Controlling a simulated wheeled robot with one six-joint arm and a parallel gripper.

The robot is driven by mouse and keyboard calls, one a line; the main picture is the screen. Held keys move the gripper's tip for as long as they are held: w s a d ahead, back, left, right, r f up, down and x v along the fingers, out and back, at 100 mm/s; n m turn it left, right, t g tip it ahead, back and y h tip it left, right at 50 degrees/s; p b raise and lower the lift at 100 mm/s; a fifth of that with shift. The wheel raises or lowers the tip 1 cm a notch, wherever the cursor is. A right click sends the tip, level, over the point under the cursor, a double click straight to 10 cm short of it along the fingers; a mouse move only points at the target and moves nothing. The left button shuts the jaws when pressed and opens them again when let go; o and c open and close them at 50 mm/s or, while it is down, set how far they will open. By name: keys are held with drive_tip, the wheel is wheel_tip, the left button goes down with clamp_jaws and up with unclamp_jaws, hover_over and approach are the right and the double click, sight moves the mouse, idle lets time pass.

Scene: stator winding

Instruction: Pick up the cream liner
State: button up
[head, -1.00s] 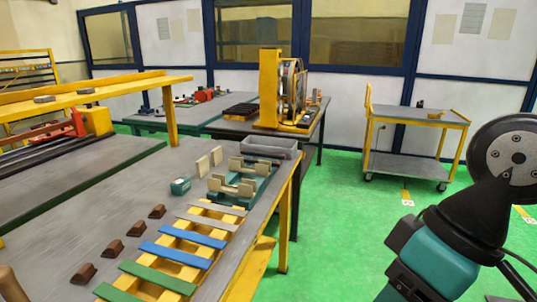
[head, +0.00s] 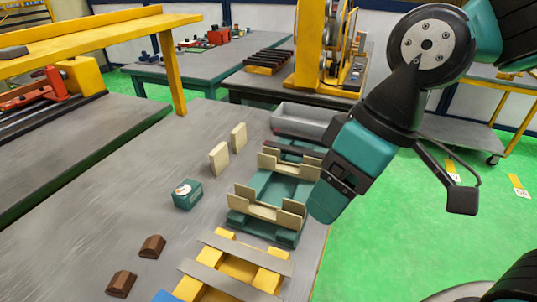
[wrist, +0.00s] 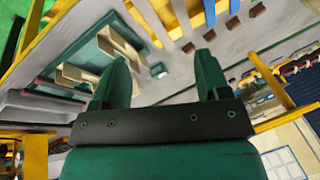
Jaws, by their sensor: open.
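Two thin cream liners stand upright on the grey table in the head view, a nearer one (head: 219,158) and a farther one (head: 238,136). To their right is a teal fixture (head: 283,190) holding two notched cream pieces, a front one (head: 262,208) and a back one (head: 284,162). The fixture also shows in the wrist view (wrist: 92,50). My gripper (head: 327,202) hangs above and right of the fixture, apart from the liners. In the wrist view my gripper (wrist: 162,80) has its two teal fingers spread, with nothing held between them. The loose liners are not clearly visible there.
A small teal box (head: 187,194) and brown blocks (head: 152,246) lie left of the fixture. A yellow rack with grey slats (head: 236,260) is in front. A grey bin (head: 304,121) is behind. A yellow-framed machine (head: 325,50) stands farther back.

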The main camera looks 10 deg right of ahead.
drive_tip(key=w+d+n+t, duration=0.1)
drive_tip(key=w+d, duration=0.1)
drive_tip(key=w, duration=1)
drive_tip(key=n+t, duration=0.1)
drive_tip(key=n, duration=0.1)
approach(290, 170)
drive_tip(key=shift+a+f+h+p, duration=0.3)
drive_tip(key=shift+a+f, duration=0.2)
drive_tip(key=shift+t, duration=0.3)
drive_tip(key=shift+p+x, duration=0.75)
drive_tip(key=shift+x, duration=2.4)
drive_tip(key=shift+s, duration=0.1)
drive_tip(key=shift+c, duration=0.2)
drive_tip(key=c, duration=0.8)
